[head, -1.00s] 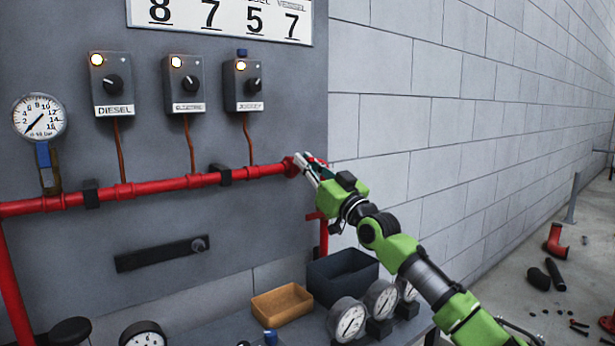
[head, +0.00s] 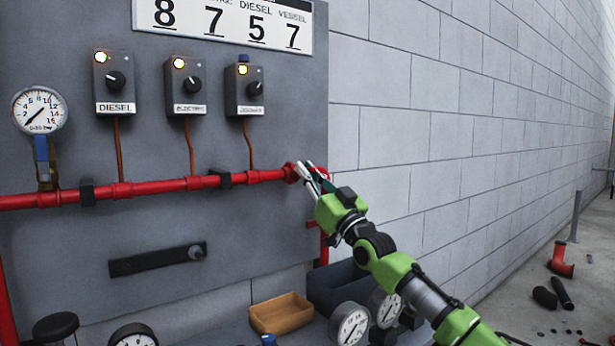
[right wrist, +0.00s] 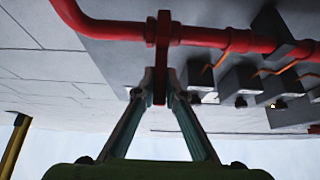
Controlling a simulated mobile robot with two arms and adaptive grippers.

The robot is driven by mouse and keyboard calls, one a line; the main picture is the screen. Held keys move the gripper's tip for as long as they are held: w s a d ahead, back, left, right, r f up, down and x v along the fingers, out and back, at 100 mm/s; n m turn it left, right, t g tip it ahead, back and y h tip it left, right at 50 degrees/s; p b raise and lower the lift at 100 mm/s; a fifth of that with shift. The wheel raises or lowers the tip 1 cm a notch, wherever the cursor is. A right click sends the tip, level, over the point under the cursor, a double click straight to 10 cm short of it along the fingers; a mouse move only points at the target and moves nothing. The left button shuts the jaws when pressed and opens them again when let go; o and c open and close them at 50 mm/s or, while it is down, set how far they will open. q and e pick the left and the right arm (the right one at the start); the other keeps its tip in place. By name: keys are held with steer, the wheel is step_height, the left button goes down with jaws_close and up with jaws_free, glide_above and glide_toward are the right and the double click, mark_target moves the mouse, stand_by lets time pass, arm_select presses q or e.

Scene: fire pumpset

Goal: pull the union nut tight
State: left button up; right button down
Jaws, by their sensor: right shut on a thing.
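The union nut (head: 291,172) is a red fitting at the right end of the red horizontal pipe (head: 150,188) on the grey panel. It also shows in the right wrist view as a red upright piece (right wrist: 162,55) on the pipe. My right gripper (head: 303,170) reaches it from the lower right. In the right wrist view the two fingertips (right wrist: 160,85) are closed on the lower end of the red piece, one on each side. The fingers hide part of the nut in the head view. My left gripper is not in view.
Above the pipe are three switch boxes (head: 187,85) with thin copper lines running down. A pressure gauge (head: 40,110) stands at the left. Below are a tan tray (head: 281,318), a dark bin (head: 340,283) and loose gauges (head: 349,325). A block wall (head: 450,130) is at the right.

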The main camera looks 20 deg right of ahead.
steer(key=shift+f, duration=0.3)
stand_by(0.4)
steer(key=c, duration=2.1)
jaws_free()
steer(key=shift+r, duration=0.1)
steer(key=shift+s+d+f, duration=0.1)
steer(key=shift+s+f, duration=0.25)
steer(key=shift+s, duration=0.05)
steer(key=v, duration=1.1)
steer(key=shift+w, duration=0.1)
